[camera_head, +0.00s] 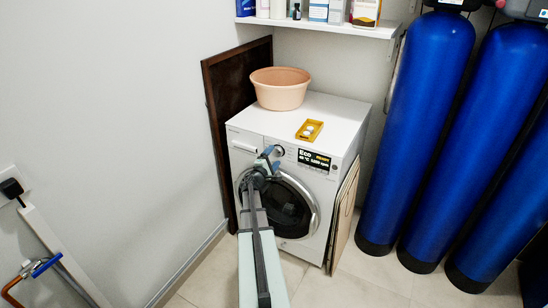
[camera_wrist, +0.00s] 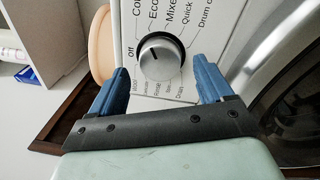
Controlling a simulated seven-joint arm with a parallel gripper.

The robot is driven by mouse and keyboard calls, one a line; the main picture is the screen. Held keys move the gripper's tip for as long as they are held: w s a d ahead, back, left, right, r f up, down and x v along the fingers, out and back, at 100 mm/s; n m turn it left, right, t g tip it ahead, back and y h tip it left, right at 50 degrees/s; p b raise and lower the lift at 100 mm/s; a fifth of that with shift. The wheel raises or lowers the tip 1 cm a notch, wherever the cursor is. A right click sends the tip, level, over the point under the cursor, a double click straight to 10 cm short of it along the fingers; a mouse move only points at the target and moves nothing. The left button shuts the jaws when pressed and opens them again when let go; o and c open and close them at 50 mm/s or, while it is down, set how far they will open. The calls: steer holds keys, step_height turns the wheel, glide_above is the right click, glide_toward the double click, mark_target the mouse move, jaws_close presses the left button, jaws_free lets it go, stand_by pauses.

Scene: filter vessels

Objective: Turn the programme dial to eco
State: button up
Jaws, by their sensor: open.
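The programme dial (camera_wrist: 161,58) is a round silver knob with a dark surround on the white washing machine (camera_head: 297,118). Printed names ring it, with Off at left and Eco, Mixed and Quick above and right. I cannot clearly tell which name its mark points at. The display (camera_head: 314,160) right of the dial reads Eco and READY. My gripper (camera_wrist: 159,68) is open, with one blue finger on each side of the dial. Contact with the knob cannot be made out. In the head view my gripper (camera_head: 268,161) partly covers the dial area.
A peach basin (camera_head: 280,90) and a yellow tray (camera_head: 309,131) stand on the machine's top. The round door (camera_head: 290,206) is below the panel. A folded board (camera_head: 343,216) leans on the right side, near tall blue vessels (camera_head: 416,125). A dark board (camera_head: 235,95) stands behind at left.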

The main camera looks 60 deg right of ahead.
steer(key=a, duration=1.2)
steer(key=shift+s+a+f, duration=0.25)
steer(key=shift+f, duration=0.15)
